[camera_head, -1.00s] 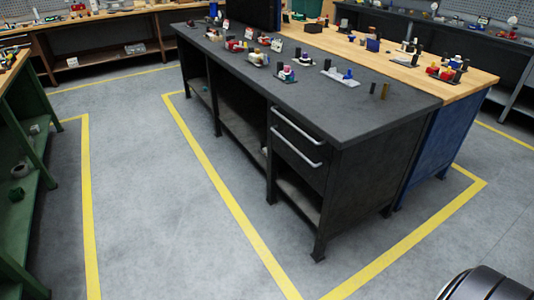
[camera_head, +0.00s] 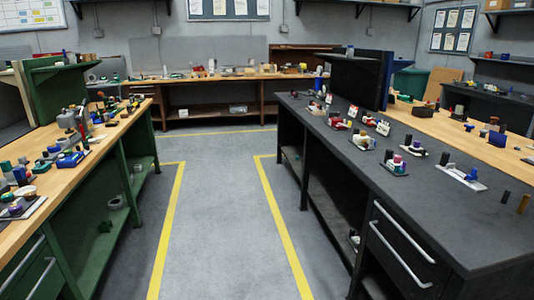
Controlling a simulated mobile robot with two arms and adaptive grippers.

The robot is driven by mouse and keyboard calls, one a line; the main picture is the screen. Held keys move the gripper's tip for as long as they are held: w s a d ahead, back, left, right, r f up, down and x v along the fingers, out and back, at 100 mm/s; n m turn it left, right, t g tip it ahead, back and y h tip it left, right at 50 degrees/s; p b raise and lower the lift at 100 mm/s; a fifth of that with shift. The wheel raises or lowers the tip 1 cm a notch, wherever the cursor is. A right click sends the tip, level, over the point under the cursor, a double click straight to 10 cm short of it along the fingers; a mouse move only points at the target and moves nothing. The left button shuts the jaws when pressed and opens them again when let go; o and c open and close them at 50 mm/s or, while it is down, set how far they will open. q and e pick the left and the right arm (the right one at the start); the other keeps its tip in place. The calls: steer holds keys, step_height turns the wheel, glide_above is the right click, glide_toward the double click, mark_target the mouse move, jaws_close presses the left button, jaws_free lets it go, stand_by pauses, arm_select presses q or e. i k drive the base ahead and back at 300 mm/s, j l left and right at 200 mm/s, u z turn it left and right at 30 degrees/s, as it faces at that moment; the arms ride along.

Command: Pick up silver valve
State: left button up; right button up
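Neither of my grippers is in this head view. I cannot pick out a silver valve for certain, as the parts are small here. A grey metallic part (camera_head: 70,119) stands among other parts on the wooden-topped green bench (camera_head: 118,128) at the left. A light silver-grey piece with a blue part on it (camera_head: 462,179) lies on the dark bench (camera_head: 395,209) at the right.
A clear grey floor aisle (camera_head: 218,215) with yellow lines runs between the two benches. Another wooden bench (camera_head: 190,86) stands across the far end. Several small coloured assemblies sit on the dark bench, with drawer handles (camera_head: 400,257) on its side.

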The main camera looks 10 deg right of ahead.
mark_target(355, 241)
steer(key=i+j+z, duration=0.1)
steer(key=i, duration=2.15)
